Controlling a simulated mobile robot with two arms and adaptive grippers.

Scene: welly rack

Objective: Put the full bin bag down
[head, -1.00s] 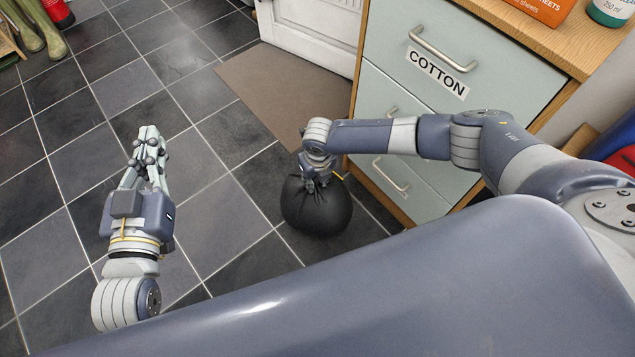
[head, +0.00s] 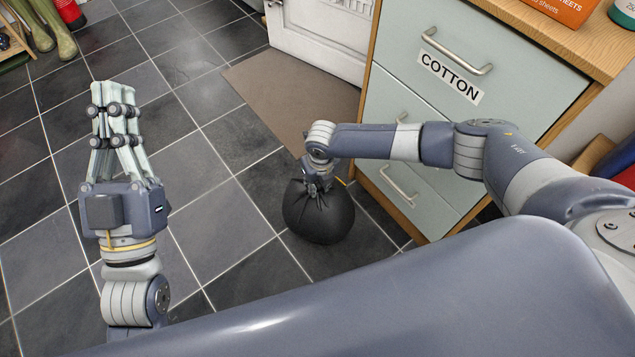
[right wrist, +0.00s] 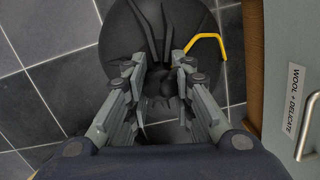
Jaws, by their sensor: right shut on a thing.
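The full bin bag (head: 320,218) is black, round and gathered at its neck. In the head view it is at floor level beside the drawer unit; I cannot tell whether it touches the tiles. My right gripper (head: 320,185) is above it, shut on its gathered neck. In the right wrist view the bag (right wrist: 125,50) is below the fingers, with a yellow tie (right wrist: 208,38) sticking out to the right. The fingers (right wrist: 160,62) hide part of the neck. My left gripper (head: 112,90) is empty, its fingers together, over the floor at the left.
The pale green drawer unit (head: 450,110) labelled COTTON stands close to the right of the bag. A brown mat (head: 290,95) lies behind the bag before a white door (head: 325,35). Green wellies (head: 50,30) stand far left. The tiled floor (head: 215,190) left of the bag is clear.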

